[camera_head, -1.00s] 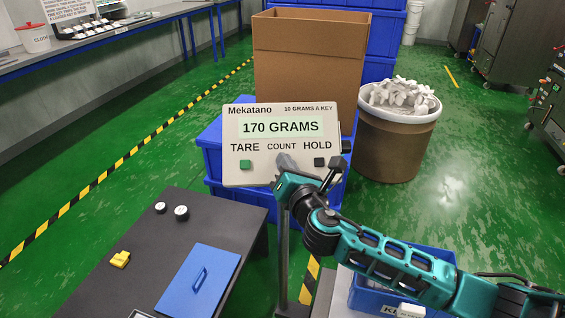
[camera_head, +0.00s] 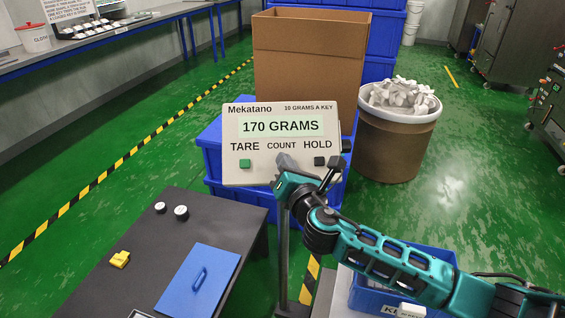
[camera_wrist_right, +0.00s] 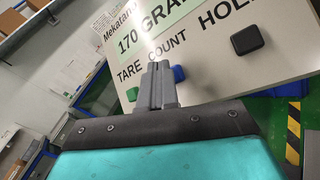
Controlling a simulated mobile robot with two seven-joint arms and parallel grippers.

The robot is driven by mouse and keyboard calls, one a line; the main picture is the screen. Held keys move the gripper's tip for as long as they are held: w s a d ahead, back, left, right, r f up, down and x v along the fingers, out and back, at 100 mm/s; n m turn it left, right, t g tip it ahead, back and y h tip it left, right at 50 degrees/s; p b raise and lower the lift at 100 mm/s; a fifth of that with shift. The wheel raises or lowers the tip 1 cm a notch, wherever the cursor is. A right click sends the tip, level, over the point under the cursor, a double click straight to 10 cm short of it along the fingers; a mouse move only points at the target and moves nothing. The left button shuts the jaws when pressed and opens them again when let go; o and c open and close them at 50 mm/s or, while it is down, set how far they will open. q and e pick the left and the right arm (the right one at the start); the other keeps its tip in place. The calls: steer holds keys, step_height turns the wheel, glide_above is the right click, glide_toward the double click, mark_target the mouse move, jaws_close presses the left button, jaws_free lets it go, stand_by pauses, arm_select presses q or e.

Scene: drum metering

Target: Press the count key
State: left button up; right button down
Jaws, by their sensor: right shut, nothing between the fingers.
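The light grey Mekatano panel (camera_head: 232,178) stands on a post; its display (camera_head: 281,126) reads 170 GRAMS. A green key (camera_head: 245,163) is under TARE and a black key (camera_head: 320,161) under HOLD. My right gripper (camera_head: 284,161) is shut and empty, its tips in front of the spot under COUNT, hiding the count key in the head view. In the right wrist view, a blue key (camera_wrist_right: 179,73) shows beside the shut fingertips (camera_wrist_right: 158,70). Whether the tips touch it I cannot tell. My left gripper is not in view.
A dark table (camera_head: 95,270) at lower left holds a blue lid-like plate (camera_head: 190,290), a yellow piece (camera_head: 120,259) and small round weights. Behind the panel are a cardboard box (camera_head: 310,60), blue crates (camera_head: 215,150) and a brown drum (camera_head: 390,140) of white pieces.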

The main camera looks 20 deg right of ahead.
steer(key=shift+w+d+f, duration=0.1)
steer(key=shift+w+f, duration=0.15)
stand_by(0.7)
steer(key=shift+r, duration=0.1)
steer(key=shift+s+r+p, duration=0.45)
steer(key=shift+s+p, duration=0.1)
steer(key=shift+p, duration=0.05)
steer(key=s+r+p, duration=0.1)
steer(key=s+a+r+p, duration=0.1)
steer(key=s+r, duration=0.1)
steer(key=shift+s+a+r, duration=0.1)
steer(key=shift+s+r, duration=0.1)
steer(key=shift+r, duration=0.1)
stand_by(0.4)
stand_by(0.5)
